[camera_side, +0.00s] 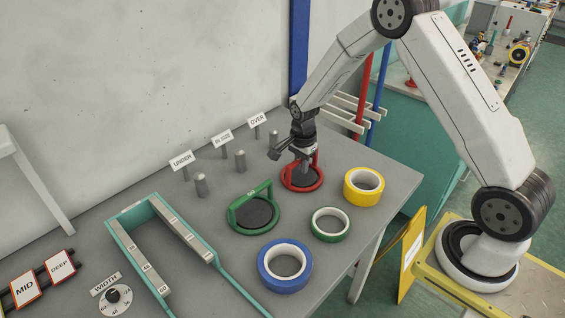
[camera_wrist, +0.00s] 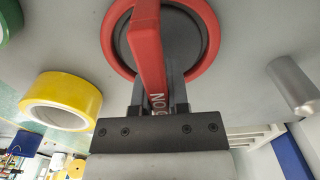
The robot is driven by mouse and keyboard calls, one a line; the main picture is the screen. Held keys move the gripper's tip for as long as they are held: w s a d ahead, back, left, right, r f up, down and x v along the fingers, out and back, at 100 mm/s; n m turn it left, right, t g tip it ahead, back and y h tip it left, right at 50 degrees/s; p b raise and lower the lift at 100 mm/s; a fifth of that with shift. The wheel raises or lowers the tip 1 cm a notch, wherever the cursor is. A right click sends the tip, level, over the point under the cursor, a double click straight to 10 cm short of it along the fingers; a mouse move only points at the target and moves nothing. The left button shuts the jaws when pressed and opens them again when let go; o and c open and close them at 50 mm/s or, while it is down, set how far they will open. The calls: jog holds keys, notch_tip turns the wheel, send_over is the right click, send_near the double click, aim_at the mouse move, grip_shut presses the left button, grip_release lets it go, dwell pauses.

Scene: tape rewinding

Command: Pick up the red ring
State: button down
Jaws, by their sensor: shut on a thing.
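The red ring (camera_side: 301,186) lies around a dark round disc on the grey table, at the table's right part, with a red handle arching over it. In the wrist view the red ring (camera_wrist: 207,68) fills the top middle, and its red handle (camera_wrist: 148,45) runs between my fingers. My gripper (camera_side: 302,163) is over the ring from above and shut on its handle. In the wrist view my gripper (camera_wrist: 158,95) has a finger on each side of the handle. The ring looks to be at table level; I cannot tell whether it is slightly raised.
A green ring with handle (camera_side: 233,215) sits to the left. Yellow (camera_side: 377,195), green (camera_side: 344,229) and blue (camera_side: 266,273) tape rolls lie nearby. Metal pegs (camera_side: 240,161) stand behind, by small signs (camera_side: 222,137). A teal frame (camera_side: 122,242) is at left.

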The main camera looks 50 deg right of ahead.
jog(key=shift+r, duration=0.15)
jog(key=shift+r, duration=0.45)
notch_tip(320, 180, up, 3)
jog(key=shift+s+f, duration=0.1)
jog(key=s+a+r, duration=0.2)
jog(key=s+r, duration=0.7)
jog(key=s, duration=0.4)
jog(key=shift+s+r, duration=0.25)
jog(key=shift+s, duration=0.1)
jog(key=shift+a, duration=0.1)
